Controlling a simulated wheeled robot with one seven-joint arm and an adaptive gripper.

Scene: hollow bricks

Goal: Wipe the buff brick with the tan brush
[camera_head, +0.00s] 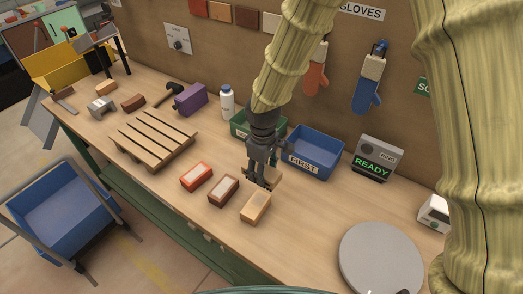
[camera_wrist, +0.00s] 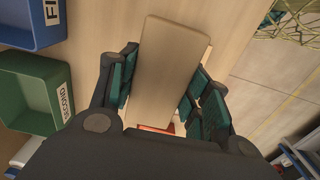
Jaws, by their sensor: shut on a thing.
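The buff brick (camera_head: 256,206) lies on the workbench at the front, right of a dark brown brick, with a paler recess in its top. My gripper (camera_head: 262,180) points down just behind it, shut on the tan brush (camera_head: 274,177), a flat block partly hidden by the fingers. In the wrist view the brush (camera_wrist: 166,65) runs lengthwise between my dark green finger pads (camera_wrist: 160,85); its bristles are hidden. A pale surface shows past the brush's right edge, probably the buff brick. I cannot tell whether brush and brick touch.
A red brick (camera_head: 196,177) and the brown brick (camera_head: 223,190) lie to the left. Behind stand a blue FIRST bin (camera_head: 312,155) and a green bin (camera_head: 240,127). A grey round disc (camera_head: 380,262) is at right; a slatted pallet (camera_head: 150,140) is at left.

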